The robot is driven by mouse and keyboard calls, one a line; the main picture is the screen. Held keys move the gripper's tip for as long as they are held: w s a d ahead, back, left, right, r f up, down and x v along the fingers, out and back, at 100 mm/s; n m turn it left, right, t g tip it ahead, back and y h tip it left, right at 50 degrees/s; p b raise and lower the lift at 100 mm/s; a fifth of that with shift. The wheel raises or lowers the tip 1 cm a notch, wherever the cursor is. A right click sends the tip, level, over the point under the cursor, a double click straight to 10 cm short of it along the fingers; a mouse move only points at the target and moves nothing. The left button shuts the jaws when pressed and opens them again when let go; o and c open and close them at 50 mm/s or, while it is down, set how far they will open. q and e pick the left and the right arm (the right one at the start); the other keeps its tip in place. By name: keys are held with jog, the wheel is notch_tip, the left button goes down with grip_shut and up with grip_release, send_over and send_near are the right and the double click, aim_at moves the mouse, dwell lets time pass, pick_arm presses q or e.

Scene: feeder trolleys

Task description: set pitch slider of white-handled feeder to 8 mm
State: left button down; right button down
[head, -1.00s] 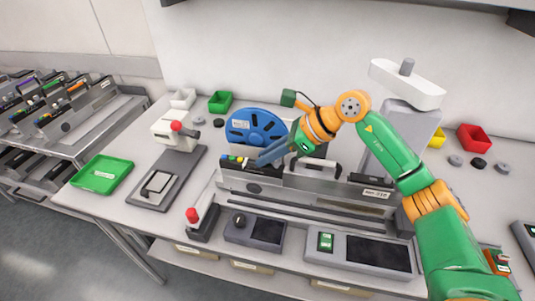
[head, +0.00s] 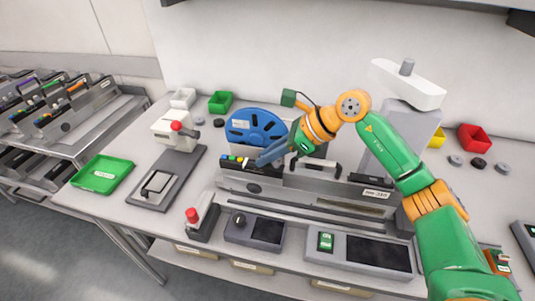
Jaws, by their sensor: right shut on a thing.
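The feeder with the white handle (head: 318,169) sits on the bench in the middle of the head view, with a blue reel (head: 256,126) behind its left end. Small coloured buttons (head: 231,158) show on top of its left end. My right gripper (head: 262,160) comes in from the right and is shut at the feeder's top, just right of the buttons. Its fingers hide what they hold, and the pitch slider and its scale cannot be made out. My left gripper is not in view.
A green tray (head: 104,174) and a grey press-like device (head: 170,178) stand to the left. A red-knobbed lever (head: 203,218) and two screen panels (head: 359,251) line the front edge. A trolley of feeders (head: 60,110) stands at far left.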

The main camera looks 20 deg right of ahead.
aim_at(243, 159)
jog(key=shift+w+a+r+p, duration=0.15)
jog(key=shift+w+a, duration=0.25)
jog(key=shift+a, duration=0.2)
jog(key=shift+w+a+f+p, duration=0.15)
jog(key=shift+w+a, duration=0.25)
jog(key=shift+a, duration=0.2)
jog(key=shift+w+a, duration=0.2)
jog(key=c, duration=0.8)
grip_release()
